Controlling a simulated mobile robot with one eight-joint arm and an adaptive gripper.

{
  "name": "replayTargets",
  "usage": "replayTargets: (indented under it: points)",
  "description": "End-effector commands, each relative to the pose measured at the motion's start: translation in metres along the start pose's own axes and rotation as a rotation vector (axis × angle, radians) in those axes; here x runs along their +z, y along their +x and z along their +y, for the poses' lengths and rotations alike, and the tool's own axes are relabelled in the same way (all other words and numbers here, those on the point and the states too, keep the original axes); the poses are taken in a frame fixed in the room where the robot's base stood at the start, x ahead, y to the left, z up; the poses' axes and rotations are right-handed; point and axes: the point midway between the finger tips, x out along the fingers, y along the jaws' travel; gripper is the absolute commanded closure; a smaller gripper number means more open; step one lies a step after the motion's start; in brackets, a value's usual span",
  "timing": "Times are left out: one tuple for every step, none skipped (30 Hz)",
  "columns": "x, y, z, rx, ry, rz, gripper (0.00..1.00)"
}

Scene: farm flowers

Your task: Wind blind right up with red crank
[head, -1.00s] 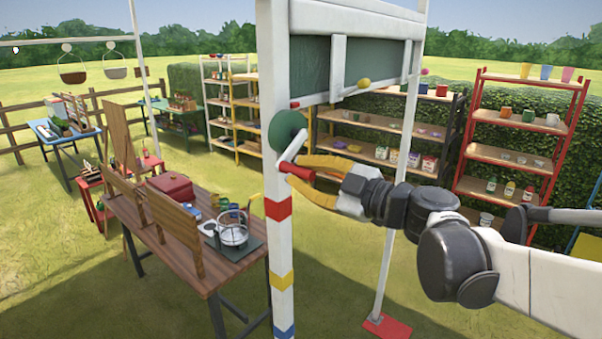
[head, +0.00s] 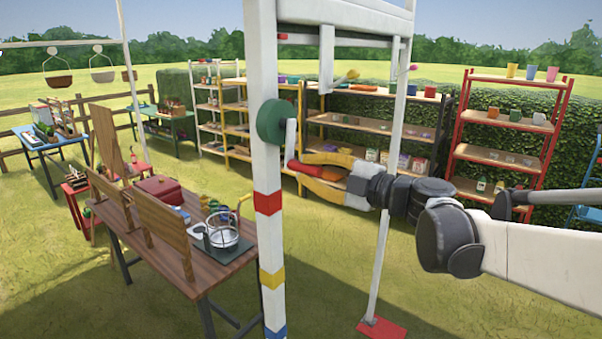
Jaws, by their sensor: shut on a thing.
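The red crank handle (head: 307,169) sits on a pale crank arm (head: 291,138) that hangs down from the round green hub (head: 275,121) on the near white post (head: 264,90). My gripper (head: 301,167) comes in from the right with its yellow fingers above and below the red handle, shut on it. The blind's bottom bar (head: 345,40), with a red end at its left, is high in the white frame, close under the top beam. Little or no blind cloth shows below the beam. The top of the frame is partly cut off by the picture edge.
A wooden table (head: 190,262) with a red box (head: 160,188) and a glass pot (head: 222,236) stands left of the post. A second post (head: 385,240) has a red foot (head: 382,328). Shelves (head: 510,120) line the hedge behind. Grass around the posts is open.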

Motion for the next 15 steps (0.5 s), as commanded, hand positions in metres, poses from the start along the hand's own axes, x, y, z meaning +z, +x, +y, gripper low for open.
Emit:
replayTargets:
  points:
    - [0.0029, 0.0002, 0.0013, 0.002, -0.022, -0.001, 1.0]
    - [0.0039, 0.0003, 0.0017, 0.002, -0.037, -0.001, 1.0]
    - [0.0052, 0.0004, 0.0023, 0.002, -0.053, -0.001, 1.0]
    - [0.0061, 0.0004, 0.0027, 0.002, -0.065, 0.0, 1.0]
    - [0.0069, 0.0005, 0.003, 0.002, -0.075, -0.001, 1.0]
    - [0.0078, 0.0005, 0.0035, 0.003, -0.087, -0.001, 1.0]
    - [0.0084, 0.0005, 0.0038, 0.003, -0.096, -0.001, 1.0]
    - [0.009, 0.0005, 0.0041, 0.003, -0.103, -0.001, 1.0]
    - [0.0095, 0.0005, 0.0045, 0.003, -0.11, -0.001, 1.0]
    - [0.0099, 0.0005, 0.0047, 0.003, -0.115, -0.001, 1.0]
    - [0.0101, 0.0005, 0.0049, 0.003, -0.119, -0.001, 1.0]
    - [0.0104, 0.0005, 0.0051, 0.003, -0.124, -0.001, 1.0]
    - [0.0106, 0.0005, 0.0053, 0.003, -0.126, -0.001, 1.0]
    - [0.0107, 0.0004, 0.0054, 0.004, -0.128, -0.001, 1.0]
    - [0.0108, 0.0005, 0.0056, 0.004, -0.13, -0.001, 1.0]
